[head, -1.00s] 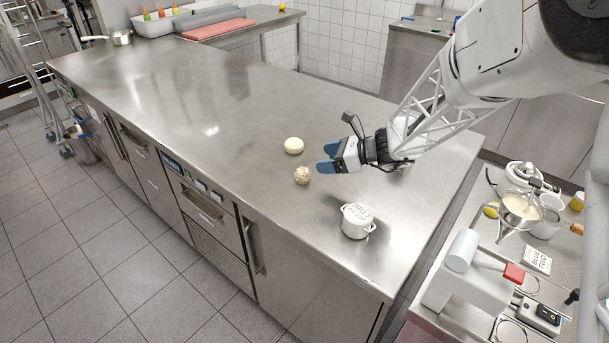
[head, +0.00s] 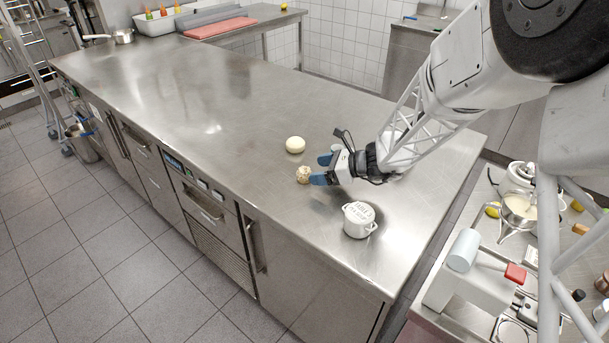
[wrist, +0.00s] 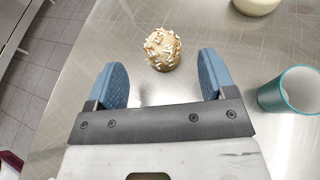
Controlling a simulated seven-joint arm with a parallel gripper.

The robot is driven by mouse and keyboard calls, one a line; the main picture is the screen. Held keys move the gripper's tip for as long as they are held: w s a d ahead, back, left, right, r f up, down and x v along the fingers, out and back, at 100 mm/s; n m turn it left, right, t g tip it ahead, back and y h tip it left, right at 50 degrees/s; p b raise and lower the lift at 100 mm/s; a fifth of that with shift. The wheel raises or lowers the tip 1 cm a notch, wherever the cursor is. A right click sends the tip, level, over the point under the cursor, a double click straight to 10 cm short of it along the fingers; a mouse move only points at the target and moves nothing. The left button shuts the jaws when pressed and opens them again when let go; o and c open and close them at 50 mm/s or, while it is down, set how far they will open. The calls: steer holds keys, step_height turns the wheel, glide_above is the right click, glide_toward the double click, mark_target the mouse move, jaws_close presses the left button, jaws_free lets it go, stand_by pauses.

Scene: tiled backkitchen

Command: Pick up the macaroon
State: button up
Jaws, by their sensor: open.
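The macaroon (head: 303,174), which I take to be the small tan ball with white bits, sits on the steel counter (head: 215,100). In the wrist view, the macaroon (wrist: 163,50) lies just ahead of the fingertips, near the middle of the gap. My gripper (head: 320,170) is low over the counter to the right of it. Its blue fingers (wrist: 158,72) are spread wide with nothing held between them. In the head view, the nearer finger overlaps the macaroon's edge; whether they touch I cannot tell.
A smooth cream round piece (head: 295,144) lies just behind the macaroon. A white lidded pot (head: 358,221) stands nearer the front corner. A teal cup (wrist: 289,92) stands right of the fingers in the wrist view. The counter left of the macaroon is clear.

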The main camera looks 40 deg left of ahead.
mark_target(309, 170)
steer(key=shift+a, duration=0.2)
steer(key=shift+x, duration=2.5)
steer(key=shift+c, duration=0.4)
steer(key=c, duration=0.9)
steer(key=shift+r, duration=5)
